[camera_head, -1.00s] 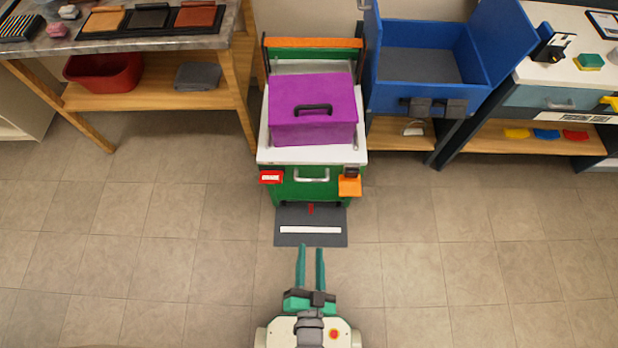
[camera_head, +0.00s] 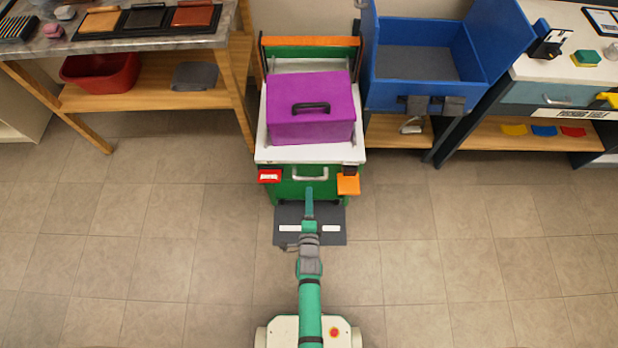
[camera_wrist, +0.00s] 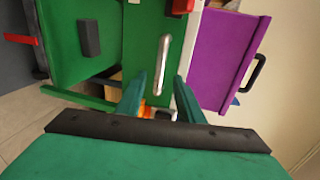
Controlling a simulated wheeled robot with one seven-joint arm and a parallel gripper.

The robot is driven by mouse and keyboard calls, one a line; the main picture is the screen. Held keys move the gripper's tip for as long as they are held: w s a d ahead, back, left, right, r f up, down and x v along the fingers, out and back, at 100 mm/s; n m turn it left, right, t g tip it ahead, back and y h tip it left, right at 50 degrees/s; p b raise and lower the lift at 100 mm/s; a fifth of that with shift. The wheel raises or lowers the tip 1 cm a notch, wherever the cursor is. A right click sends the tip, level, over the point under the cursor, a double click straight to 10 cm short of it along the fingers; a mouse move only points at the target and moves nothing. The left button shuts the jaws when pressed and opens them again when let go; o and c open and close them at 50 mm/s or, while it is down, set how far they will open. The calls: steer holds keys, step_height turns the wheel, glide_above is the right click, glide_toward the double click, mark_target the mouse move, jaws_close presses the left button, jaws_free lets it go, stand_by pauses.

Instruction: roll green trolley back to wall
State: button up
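The green trolley (camera_head: 287,190) has a white top, an orange bar at its back and a silver handle (camera_head: 311,177) on its front. It stands between the wooden bench and the blue box, near the back wall (camera_head: 300,18). A purple box (camera_head: 312,125) with a black handle sits on its top. My gripper (camera_head: 309,191) reaches the trolley's front, turned on its side. In the wrist view my gripper (camera_wrist: 159,76) is open, its two teal fingers apart. The silver handle (camera_wrist: 163,62) shows in line with the gap between them; contact cannot be told.
A dark floor plate (camera_head: 290,239) with a white strip lies at the trolley's front. A wooden bench (camera_head: 235,85) stands left. An open blue box (camera_head: 415,95) and a workbench (camera_head: 545,93) stand right. The tiled floor in front is clear.

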mark_target(309, 177)
steer(key=x, duration=0.9)
steer(key=shift+w, duration=0.25)
jaws_close()
